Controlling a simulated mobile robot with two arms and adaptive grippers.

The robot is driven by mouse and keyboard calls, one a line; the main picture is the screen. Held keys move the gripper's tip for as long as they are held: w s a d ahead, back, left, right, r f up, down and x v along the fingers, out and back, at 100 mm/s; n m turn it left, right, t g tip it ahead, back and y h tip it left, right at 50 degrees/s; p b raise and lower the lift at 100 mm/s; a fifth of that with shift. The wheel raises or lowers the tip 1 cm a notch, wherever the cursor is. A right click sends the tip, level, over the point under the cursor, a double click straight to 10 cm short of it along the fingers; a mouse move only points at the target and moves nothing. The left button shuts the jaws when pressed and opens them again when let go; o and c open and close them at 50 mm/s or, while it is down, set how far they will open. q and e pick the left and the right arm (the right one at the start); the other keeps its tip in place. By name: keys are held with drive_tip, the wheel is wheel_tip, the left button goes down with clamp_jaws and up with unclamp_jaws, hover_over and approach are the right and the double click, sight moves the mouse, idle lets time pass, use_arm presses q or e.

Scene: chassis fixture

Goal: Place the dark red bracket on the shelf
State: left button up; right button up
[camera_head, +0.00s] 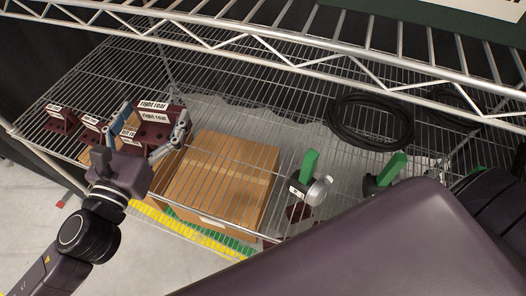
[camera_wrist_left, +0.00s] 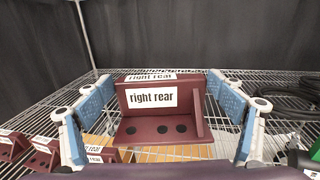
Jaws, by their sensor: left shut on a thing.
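The dark red bracket (camera_head: 158,131) carries white "right rear" labels and sits between the blue-grey fingers of my left gripper (camera_head: 153,118). In the left wrist view the bracket (camera_wrist_left: 163,130) is upright, its holed base towards the camera. My left gripper (camera_wrist_left: 160,85) is shut on it, one finger at each side. The wire shelf (camera_head: 255,105) spans the view beneath the bracket. I cannot tell whether the bracket's base touches the wires. My right gripper is not in view.
Smaller dark red labelled brackets (camera_head: 62,118) stand at the shelf's left end. A cardboard box (camera_head: 235,165) shows through the wires below. Black coiled hose (camera_head: 370,122) and green-handled parts (camera_head: 309,165) lie to the right. An upper shelf rail (camera_head: 300,62) crosses above.

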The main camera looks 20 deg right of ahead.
sight(157, 103)
use_arm(q)
drive_tip(key=shift+w+d+f+m+g+h+b, duration=0.1)
drive_tip(key=shift+w+d+m+g+h+b, duration=0.15)
drive_tip(key=shift+w+d+m+g+h, duration=0.25)
drive_tip(key=shift+w+d+f+m+g+h+b, duration=0.1)
drive_tip(key=shift+w+d+m+g+h+b, duration=0.3)
drive_tip(key=shift+w, duration=0.3)
drive_tip(key=shift+w+r+m+g+h, duration=0.1)
drive_tip(key=shift+w+m+g+h, duration=0.25)
drive_tip(key=shift+w, duration=0.4)
wheel_tip(157, 103, down, 19)
drive_tip(key=b, duration=0.3)
drive_tip(key=shift+r, duration=0.1)
drive_tip(key=shift+f, duration=0.6)
drive_tip(key=shift+f+b, duration=0.15)
drive_tip(key=shift+b, duration=0.2)
drive_tip(key=o, duration=1.4)
drive_tip(key=shift+s, duration=0.1)
drive_tip(key=shift+o, duration=0.2)
